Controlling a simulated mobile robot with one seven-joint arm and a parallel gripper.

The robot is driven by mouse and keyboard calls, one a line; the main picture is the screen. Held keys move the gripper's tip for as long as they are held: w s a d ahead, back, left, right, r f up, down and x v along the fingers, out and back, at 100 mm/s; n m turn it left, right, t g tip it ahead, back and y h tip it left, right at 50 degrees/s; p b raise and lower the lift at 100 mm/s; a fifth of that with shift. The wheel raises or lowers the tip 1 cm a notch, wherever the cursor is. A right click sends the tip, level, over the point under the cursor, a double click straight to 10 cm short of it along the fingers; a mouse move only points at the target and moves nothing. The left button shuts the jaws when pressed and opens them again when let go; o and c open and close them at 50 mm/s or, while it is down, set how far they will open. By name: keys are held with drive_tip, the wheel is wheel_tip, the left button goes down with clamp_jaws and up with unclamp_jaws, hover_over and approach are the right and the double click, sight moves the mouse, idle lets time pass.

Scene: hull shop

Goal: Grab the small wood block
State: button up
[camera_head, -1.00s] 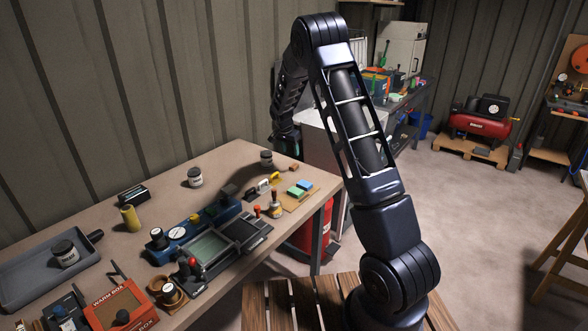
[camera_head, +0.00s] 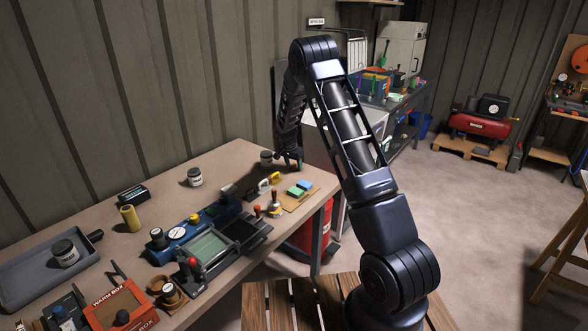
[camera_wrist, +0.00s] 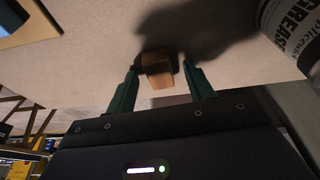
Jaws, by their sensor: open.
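The small wood block (camera_wrist: 158,72) shows in the wrist view, on the light tabletop, between the two green fingers of my gripper (camera_wrist: 161,85). The fingers stand apart, one on each side of the block, and I see a gap at each side near their tips. In the head view my gripper (camera_head: 289,163) is low over the far right end of the workbench (camera_head: 160,190). The block is hidden behind my gripper or too small to make out there.
A grease tin (camera_wrist: 293,35) stands close to the right of my gripper in the wrist view; it also shows in the head view (camera_head: 266,157). Green and blue blocks (camera_head: 299,189) lie on a board nearby. Another tin (camera_head: 194,177) stands farther left.

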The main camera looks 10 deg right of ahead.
drive_tip(key=c, duration=1)
drive_tip(key=shift+r, duration=0.1)
drive_tip(key=shift+c, duration=0.2)
